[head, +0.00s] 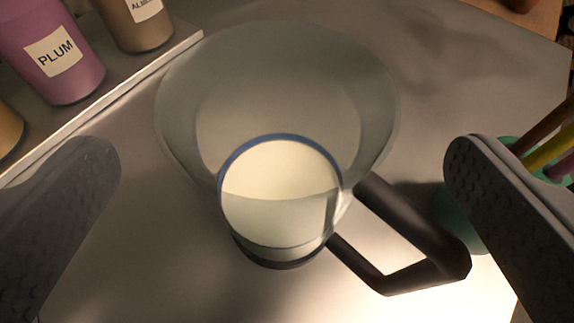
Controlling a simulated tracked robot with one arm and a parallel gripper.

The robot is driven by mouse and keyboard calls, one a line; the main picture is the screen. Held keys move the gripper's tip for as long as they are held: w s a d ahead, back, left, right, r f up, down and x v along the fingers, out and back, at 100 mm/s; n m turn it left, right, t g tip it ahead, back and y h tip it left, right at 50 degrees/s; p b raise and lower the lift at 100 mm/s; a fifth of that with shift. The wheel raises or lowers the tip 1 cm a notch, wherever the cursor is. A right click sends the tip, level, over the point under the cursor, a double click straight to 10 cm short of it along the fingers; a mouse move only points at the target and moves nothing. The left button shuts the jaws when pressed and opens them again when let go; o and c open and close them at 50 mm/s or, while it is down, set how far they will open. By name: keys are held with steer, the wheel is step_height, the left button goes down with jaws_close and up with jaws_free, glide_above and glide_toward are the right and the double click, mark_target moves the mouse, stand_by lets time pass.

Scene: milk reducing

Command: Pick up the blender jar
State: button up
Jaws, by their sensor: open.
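The blender jar (275,95) stands on the light grey counter in the middle of the head view. It is clear, with a wide mouth toward the top of the picture and a narrower, dark-rimmed lower part. A pale, milky area with a blue edge shows inside it. Its black handle (455,252) sticks out to the lower right. My gripper (282,165) is open, with one finger on each side of the jar. Both fingers look apart from the jar, and nothing is held between them.
A purple container labelled PLUM (55,55) and a brown one (140,22) stand on a raised ledge at the upper left. A green cup (462,222) with coloured sticks stands at the right, partly behind my right finger. The counter (440,75) is clear at the upper right.

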mark_target(280, 71)
steer(key=shift+r+b+x, duration=0.1)
steer(key=shift+b+x, duration=0.15)
steer(key=shift+x, duration=1)
steer(key=shift+r+b+x, duration=0.15)
steer(key=shift+b+x, duration=0.1)
steer(key=shift+x, duration=1)
steer(key=shift+a, duration=0.1)
steer(key=c, duration=1.6)
steer(key=shift+r, duration=0.1)
